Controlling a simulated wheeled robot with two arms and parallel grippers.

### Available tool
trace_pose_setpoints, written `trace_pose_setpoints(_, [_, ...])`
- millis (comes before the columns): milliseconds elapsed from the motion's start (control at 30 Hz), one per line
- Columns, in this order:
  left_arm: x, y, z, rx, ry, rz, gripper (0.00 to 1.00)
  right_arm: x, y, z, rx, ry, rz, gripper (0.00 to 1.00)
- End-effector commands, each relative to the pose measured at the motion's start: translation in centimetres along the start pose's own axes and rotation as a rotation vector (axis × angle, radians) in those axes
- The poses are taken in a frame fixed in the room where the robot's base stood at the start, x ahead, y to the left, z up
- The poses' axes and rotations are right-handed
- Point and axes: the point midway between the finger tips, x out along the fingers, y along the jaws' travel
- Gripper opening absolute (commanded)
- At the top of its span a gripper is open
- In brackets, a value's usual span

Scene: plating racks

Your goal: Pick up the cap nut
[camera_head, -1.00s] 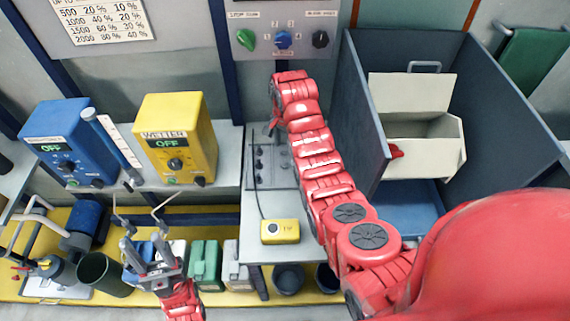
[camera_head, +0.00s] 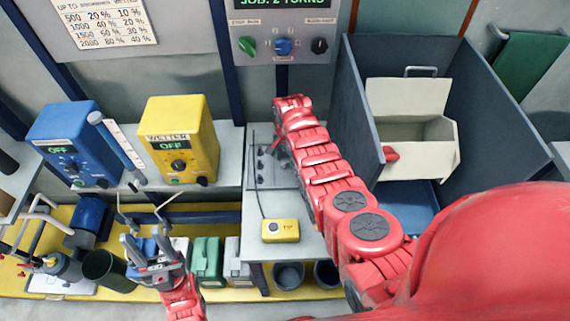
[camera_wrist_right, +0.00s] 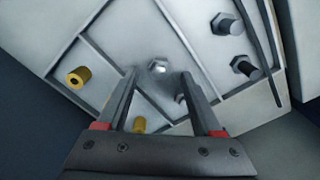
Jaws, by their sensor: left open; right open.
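A shiny silver hex piece with a rounded top, which looks like the cap nut (camera_wrist_right: 159,66), lies in a compartment of a pale divided tray (camera_wrist_right: 115,30) in the right wrist view. My right gripper (camera_wrist_right: 158,76) is open and empty, its fingertips just below the nut in that picture, one on either side. I cannot tell its height above the tray. In the head view the right gripper is mostly hidden by its red arm over the grey tray (camera_head: 262,178). My left gripper (camera_head: 145,222) is open and empty above the yellow lower shelf.
The right wrist view shows brass pieces (camera_wrist_right: 78,77), dark-shanked bolts (camera_wrist_right: 228,24) and a partly hidden piece between my fingers. In the head view, a yellow TIP box (camera_head: 281,231) stands in front of the tray. A large grey bin (camera_head: 362,110) stands to the right.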

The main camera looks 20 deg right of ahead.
Motion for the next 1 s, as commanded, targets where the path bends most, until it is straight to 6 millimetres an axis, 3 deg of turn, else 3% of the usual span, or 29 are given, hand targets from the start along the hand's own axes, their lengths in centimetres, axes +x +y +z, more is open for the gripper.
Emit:
trace_pose_setpoints(100, [-0.01, 0.00, 0.00, 0.000, 0.000, 0.000, 0.50, 0.01, 0.03, 0.00, 0.000, 0.000, 0.001, 0.68])
trace_pose_setpoints(400, [0.00, 0.00, -0.01, 0.000, 0.000, 0.000, 0.50, 0.02, 0.05, 0.00, 0.000, -0.001, 0.001, 0.14])
trace_pose_setpoints(500, [-0.01, 0.00, 0.00, 0.000, 0.000, 0.000, 0.50, 0.02, 0.06, 0.01, 0.000, -0.001, 0.001, 0.00])
trace_pose_setpoints(1000, [-0.11, 0.00, 0.02, 0.000, 0.000, 0.000, 0.50, -0.12, 0.08, 0.01, 0.001, -0.002, 0.002, 0.00])
